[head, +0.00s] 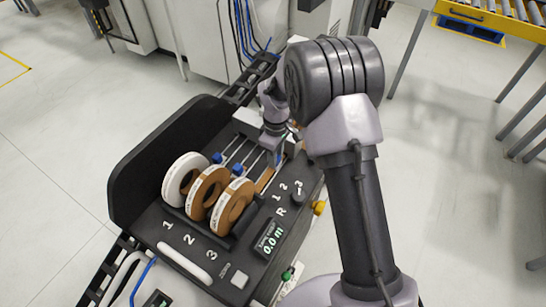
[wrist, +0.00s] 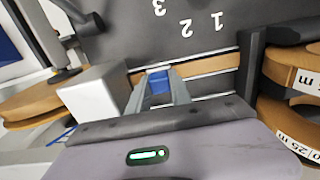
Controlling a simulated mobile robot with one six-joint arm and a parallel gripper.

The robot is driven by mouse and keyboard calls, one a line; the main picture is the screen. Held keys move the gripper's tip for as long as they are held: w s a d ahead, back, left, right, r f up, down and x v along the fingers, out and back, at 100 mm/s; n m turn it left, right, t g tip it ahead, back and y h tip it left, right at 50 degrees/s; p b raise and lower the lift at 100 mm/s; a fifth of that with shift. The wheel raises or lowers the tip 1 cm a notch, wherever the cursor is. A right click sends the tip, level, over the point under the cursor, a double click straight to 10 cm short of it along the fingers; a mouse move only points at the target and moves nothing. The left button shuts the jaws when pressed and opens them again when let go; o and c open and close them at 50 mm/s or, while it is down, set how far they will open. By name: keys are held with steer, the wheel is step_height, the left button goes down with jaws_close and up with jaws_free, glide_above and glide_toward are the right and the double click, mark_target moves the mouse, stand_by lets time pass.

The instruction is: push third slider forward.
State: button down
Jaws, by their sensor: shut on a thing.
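The third slider's blue knob (wrist: 158,80) sits between the two grey fingers of my gripper (wrist: 157,90) in the wrist view. The fingers are shut on it. In the head view my gripper (head: 275,153) is down on the slider tracks, at the track right of the other two, and its fingers largely hide the knob there. The first slider's blue knob (head: 217,157) and the second slider's blue knob (head: 237,169) stand nearer the rolls. A brown band (wrist: 205,68) lies along the track beside the held knob.
A white roll (head: 172,181) and two brown rolls (head: 198,191) (head: 222,212) stand upright in front of the tracks, over the numbers 1, 2 and 3. A display (head: 268,239) reads 0.0 m. A white block (wrist: 97,98) is close left of my fingers.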

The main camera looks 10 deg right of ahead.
steer(key=shift+w+d+r, duration=0.1)
steer(key=shift+w, duration=0.05)
steer(key=c, duration=1.6)
jaws_free()
steer(key=shift+o, duration=0.8)
steer(key=shift+w+d, duration=0.1)
step_height(320, 180, up, 17)
steer(key=p, duration=0.6)
steer(key=shift+r, duration=0.15)
